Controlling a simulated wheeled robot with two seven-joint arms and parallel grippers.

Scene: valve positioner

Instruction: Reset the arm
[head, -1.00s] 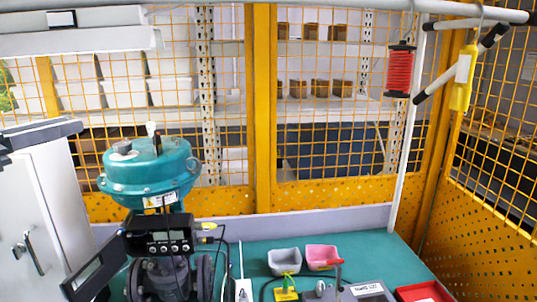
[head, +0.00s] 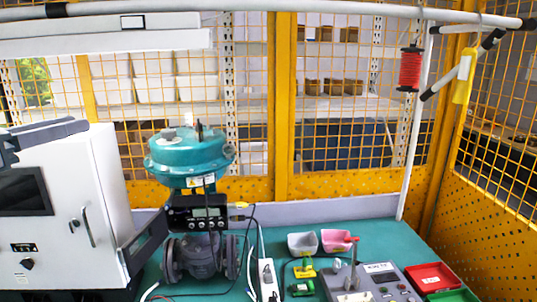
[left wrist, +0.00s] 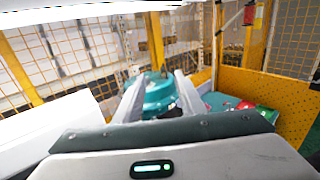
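The valve positioner (head: 197,212) is a dark box with a small display and several buttons, mounted on the valve. A teal round actuator (head: 188,152) sits above it on a grey flanged valve body (head: 200,256); the actuator also shows in the left wrist view (left wrist: 158,94). A dark flap stands open at the positioner's left side. My left gripper (head: 68,130) is at the left edge of the head view, in front of the white cabinet and apart from the valve. In the left wrist view its two fingers (left wrist: 160,98) are spread and empty. My right gripper is out of view.
A white control cabinet (head: 95,215) stands left of the valve. On the green table are grey (head: 301,243) and pink (head: 334,240) trays, a grey control box (head: 378,284) and a red bin (head: 433,277). Yellow mesh fencing closes the back and right.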

